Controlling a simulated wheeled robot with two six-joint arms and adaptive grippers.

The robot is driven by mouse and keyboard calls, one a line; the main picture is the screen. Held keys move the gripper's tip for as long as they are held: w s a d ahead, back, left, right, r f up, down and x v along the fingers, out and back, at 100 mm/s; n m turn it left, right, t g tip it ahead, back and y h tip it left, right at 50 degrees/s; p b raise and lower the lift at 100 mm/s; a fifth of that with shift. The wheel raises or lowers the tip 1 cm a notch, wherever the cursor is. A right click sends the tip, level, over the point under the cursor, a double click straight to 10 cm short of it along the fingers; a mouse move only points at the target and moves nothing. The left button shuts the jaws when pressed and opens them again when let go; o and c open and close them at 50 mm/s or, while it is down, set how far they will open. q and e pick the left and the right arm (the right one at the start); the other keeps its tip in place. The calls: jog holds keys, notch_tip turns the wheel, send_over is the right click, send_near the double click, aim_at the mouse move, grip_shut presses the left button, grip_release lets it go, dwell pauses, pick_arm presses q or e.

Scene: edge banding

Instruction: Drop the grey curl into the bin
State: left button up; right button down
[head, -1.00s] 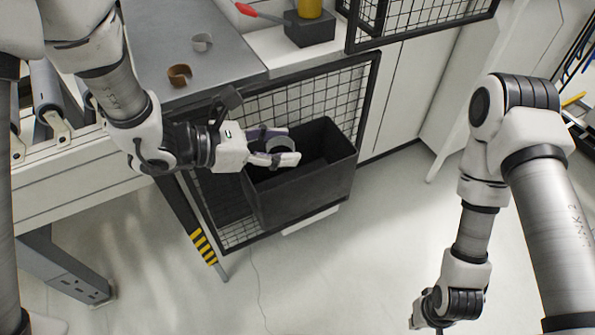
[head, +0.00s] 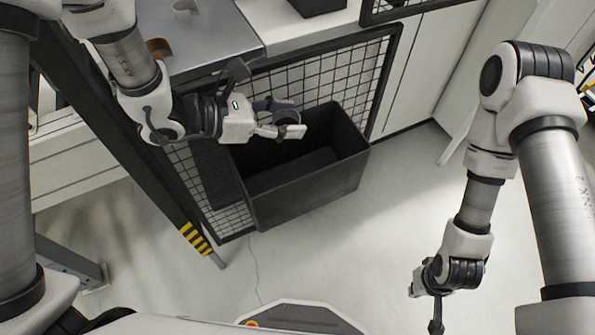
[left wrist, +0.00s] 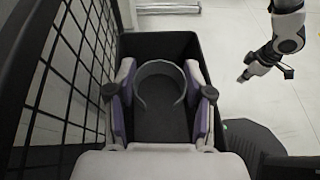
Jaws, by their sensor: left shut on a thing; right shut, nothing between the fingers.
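The grey curl (head: 286,117) is an open ring-shaped strip between the fingers of my left gripper (head: 278,119). In the left wrist view the curl (left wrist: 160,76) spans the gap between the purple-padded fingers of my left gripper (left wrist: 159,100), which is shut on it. The black bin (head: 310,190) is an open box standing on the floor against the mesh panel. The curl is above the bin's opening; in the left wrist view the bin (left wrist: 185,42) lies behind and below it. My right gripper (head: 436,318) hangs low at the right, shut and empty, apart from the bin.
A grey worktop (head: 225,40) at upper left holds a brown curl (head: 159,47) and another grey curl (head: 185,9). A black mesh panel (head: 345,75) stands behind the bin. A leg with yellow-black stripes (head: 195,238) is left of the bin. Floor to the right is clear.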

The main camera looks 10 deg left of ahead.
pick_arm(q)
jog(key=shift+s+r, duration=0.1)
jog(key=shift+s, duration=0.1)
jog(key=o, duration=0.8)
jog(key=shift+o, duration=0.2)
jog(key=shift+a, duration=0.1)
jog(key=shift+a+r, duration=0.25)
jog(key=shift+a, duration=0.1)
jog(key=v, duration=0.6)
jog(key=shift+s+a, duration=0.2)
jog(key=shift+s, duration=0.1)
